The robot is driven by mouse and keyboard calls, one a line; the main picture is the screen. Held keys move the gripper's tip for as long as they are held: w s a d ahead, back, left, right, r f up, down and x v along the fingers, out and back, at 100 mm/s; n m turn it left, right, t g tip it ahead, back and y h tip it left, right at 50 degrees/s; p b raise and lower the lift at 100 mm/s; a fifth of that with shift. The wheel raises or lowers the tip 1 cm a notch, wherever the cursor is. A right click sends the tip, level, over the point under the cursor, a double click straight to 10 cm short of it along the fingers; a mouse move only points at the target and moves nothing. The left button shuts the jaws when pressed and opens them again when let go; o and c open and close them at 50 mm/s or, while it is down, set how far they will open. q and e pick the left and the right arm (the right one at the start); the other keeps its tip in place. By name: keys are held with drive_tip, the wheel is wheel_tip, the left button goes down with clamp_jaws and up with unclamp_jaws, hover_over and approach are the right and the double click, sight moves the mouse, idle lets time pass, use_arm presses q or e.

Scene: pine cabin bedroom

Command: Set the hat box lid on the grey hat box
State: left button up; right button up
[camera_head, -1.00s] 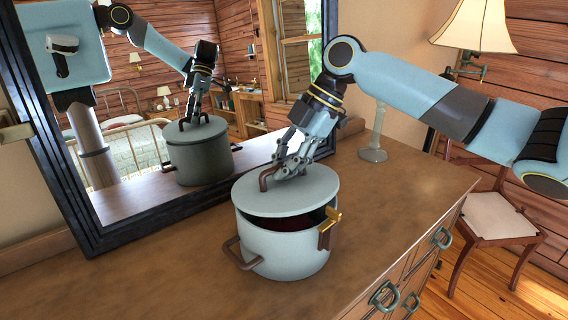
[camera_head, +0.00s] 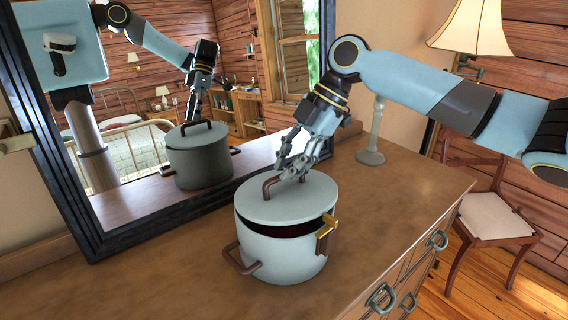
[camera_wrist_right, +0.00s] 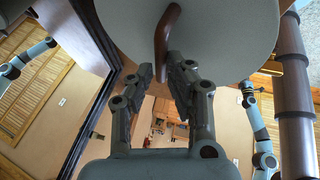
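The grey hat box (camera_head: 282,252) is a pale round box with brown side handles, standing on the wooden dresser top. The hat box lid (camera_head: 290,208), a pale disc with a brown bar handle (camera_head: 268,187), lies over its mouth. A dark gap shows between lid and rim at the front and right, so the lid looks tilted. My right gripper (camera_head: 293,172) is just above the lid, beside the handle. In the right wrist view its fingers (camera_wrist_right: 164,70) are spread, near the handle (camera_wrist_right: 164,40) of the lid (camera_wrist_right: 215,25). My left gripper is not clearly seen.
A gold-and-brown fitting (camera_head: 326,232) sits at the box's right rim. A large mirror (camera_head: 85,215) stands behind the box and reflects it and my arm. A table lamp (camera_head: 371,150) stands at the back right. The dresser top (camera_head: 400,200) is clear to the right.

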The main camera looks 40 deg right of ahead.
sight(296, 186)
drive_tip(key=p+v, duration=0.2)
drive_tip(key=v, duration=0.1)
drive_tip(key=shift+r+p, duration=0.2)
drive_tip(key=shift+p, duration=0.15)
drive_tip(key=v, duration=0.5)
drive_tip(key=shift+c, duration=0.5)
